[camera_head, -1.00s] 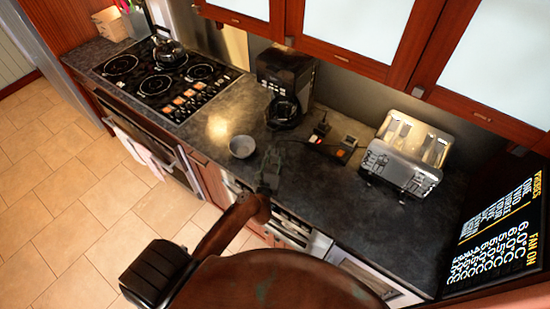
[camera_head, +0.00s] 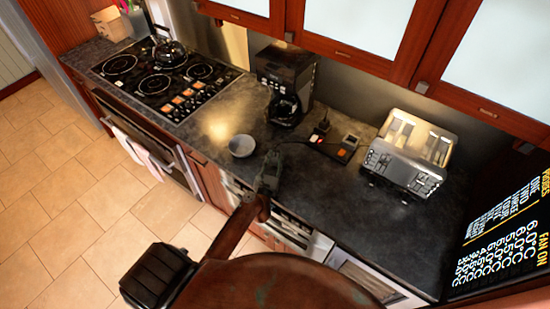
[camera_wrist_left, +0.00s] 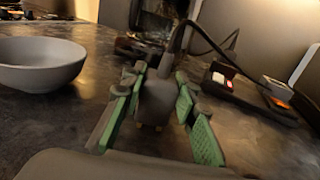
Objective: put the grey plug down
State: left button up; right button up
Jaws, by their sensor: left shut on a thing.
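The grey plug (camera_wrist_left: 156,100) shows in the left wrist view between the green-padded fingers of my left gripper (camera_head: 272,160). The gripper is shut on it. Brass-coloured prongs point down toward my wrist camera side, and a dark cable leaves its top and curves off to the right. In the head view my left gripper is over the front part of the dark countertop (camera_head: 330,205), and the plug is too small to make out there. I cannot tell whether the plug touches the counter. My right gripper is not in view.
A grey bowl (camera_head: 241,146) stands just left of my gripper, also in the wrist view (camera_wrist_left: 40,64). A coffee maker (camera_head: 283,85) is behind, a socket strip (camera_head: 347,148) and toaster (camera_head: 410,152) to the right. The counter in front of the toaster is clear.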

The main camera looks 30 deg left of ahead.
pick_arm(q)
jog(key=shift+f, duration=0.1)
jog(key=o, duration=1.2)
jog(key=shift+s, duration=0.1)
jog(key=b+v, duration=0.1)
jog(key=v, duration=0.9)
jog(key=shift+s+d, duration=0.15)
jog(key=shift+s, duration=0.05)
jog(key=shift+s+d, duration=0.2)
jog(key=shift+s, duration=0.45)
